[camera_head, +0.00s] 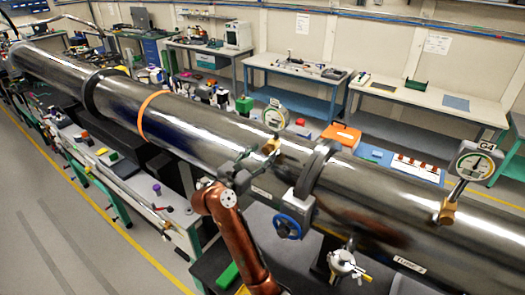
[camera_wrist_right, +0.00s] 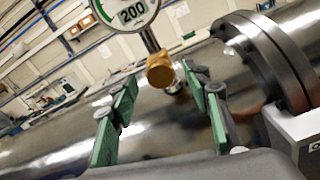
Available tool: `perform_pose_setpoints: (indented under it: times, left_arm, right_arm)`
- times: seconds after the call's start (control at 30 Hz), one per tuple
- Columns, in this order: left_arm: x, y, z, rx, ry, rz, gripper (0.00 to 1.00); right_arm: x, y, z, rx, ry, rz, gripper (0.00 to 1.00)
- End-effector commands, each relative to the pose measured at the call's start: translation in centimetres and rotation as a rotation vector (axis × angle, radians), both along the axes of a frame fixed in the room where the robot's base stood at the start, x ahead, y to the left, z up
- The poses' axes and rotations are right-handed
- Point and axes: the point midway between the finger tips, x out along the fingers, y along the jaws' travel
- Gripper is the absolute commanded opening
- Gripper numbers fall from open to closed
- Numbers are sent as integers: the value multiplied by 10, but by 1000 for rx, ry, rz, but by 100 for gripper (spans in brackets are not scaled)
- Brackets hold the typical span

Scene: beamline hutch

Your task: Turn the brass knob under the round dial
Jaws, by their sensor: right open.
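A round white dial with a green arc (camera_head: 273,117) stands on top of the large steel pipe. Under it is a brass knob (camera_head: 271,147). In the right wrist view the dial (camera_wrist_right: 126,12) is cut off at the top and reads 200, and the brass knob (camera_wrist_right: 160,71) hangs below it on a short stem. My right gripper (camera_head: 252,165) is at the pipe, close to the knob. In the wrist view its two green-padded fingers (camera_wrist_right: 160,90) are apart and empty, with the knob showing beyond the gap between their tips. My left gripper is not in view.
The pipe (camera_head: 205,130) runs across the scene, with a dark flange (camera_head: 314,170) right of the knob. A blue handwheel (camera_head: 288,226) sits below the flange. A second dial (camera_head: 475,162) with a brass fitting (camera_head: 447,212) stands farther right. Workbenches line the back wall.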

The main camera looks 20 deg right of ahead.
Motion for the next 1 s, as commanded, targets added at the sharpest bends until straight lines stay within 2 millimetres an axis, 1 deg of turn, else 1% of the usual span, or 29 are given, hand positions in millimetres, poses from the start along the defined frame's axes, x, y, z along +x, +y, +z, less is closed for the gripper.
perform_pose_setpoints:
  times: [0.13,0.43,1.0]
  left_arm:
    - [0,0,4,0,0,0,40]
    - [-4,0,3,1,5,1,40]
    - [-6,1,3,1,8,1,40]
  right_arm:
    - [6,-8,1,-1,-1,0,44]
    - [7,-9,0,0,-1,1,44]
    - [7,-9,0,-1,-1,0,4]
